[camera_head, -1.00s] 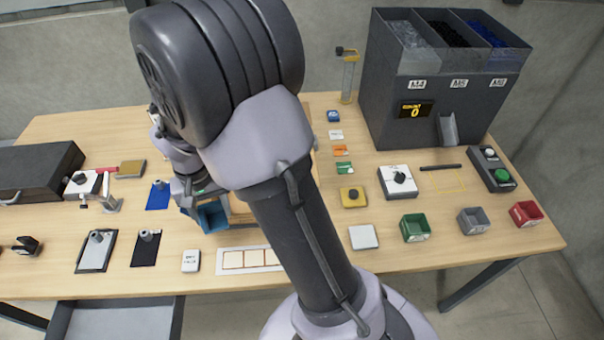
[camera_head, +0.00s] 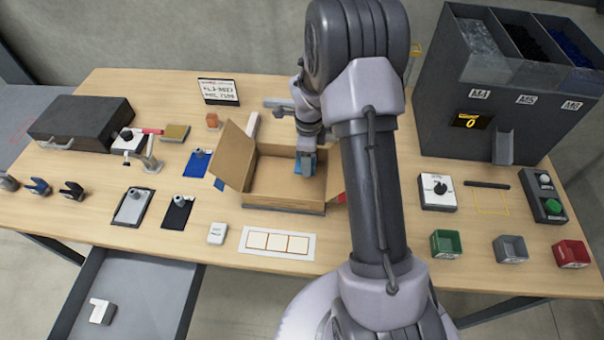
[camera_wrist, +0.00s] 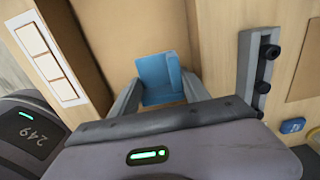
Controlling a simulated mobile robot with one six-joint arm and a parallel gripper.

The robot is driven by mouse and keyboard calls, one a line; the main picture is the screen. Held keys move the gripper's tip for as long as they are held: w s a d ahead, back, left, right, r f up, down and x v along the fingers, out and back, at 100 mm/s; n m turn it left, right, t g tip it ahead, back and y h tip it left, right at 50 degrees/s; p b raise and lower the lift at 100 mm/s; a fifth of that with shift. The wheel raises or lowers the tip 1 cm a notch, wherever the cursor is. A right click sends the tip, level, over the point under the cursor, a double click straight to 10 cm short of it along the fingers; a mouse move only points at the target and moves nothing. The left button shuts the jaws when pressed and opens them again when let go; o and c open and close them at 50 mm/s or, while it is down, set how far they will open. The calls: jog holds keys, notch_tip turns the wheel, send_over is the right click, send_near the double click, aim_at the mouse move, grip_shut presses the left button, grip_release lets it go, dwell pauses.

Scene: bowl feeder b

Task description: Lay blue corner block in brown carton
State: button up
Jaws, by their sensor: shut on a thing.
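The brown carton (camera_head: 268,188) stands open on the table, its flaps spread outward. My gripper (camera_head: 306,152) points down over the right part of the carton's opening. It is shut on the blue corner block (camera_head: 308,164). In the wrist view the block (camera_wrist: 158,74) sits between the two fingers (camera_wrist: 160,92), with brown cardboard (camera_wrist: 118,28) beyond it. I cannot tell whether the block touches the carton floor.
A white card with square outlines (camera_head: 277,243) lies in front of the carton. A blue mat (camera_head: 197,165) lies to its left, with a grey case (camera_head: 82,122) farther left. A dark dispenser (camera_head: 465,90) stands back right. An open drawer (camera_head: 140,290) is below the table edge.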

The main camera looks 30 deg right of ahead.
notch_tip(320, 180, down, 4)
jog(key=shift+f+b, duration=0.15)
jog(key=shift+b, duration=0.4)
jog(key=o, duration=1.3)
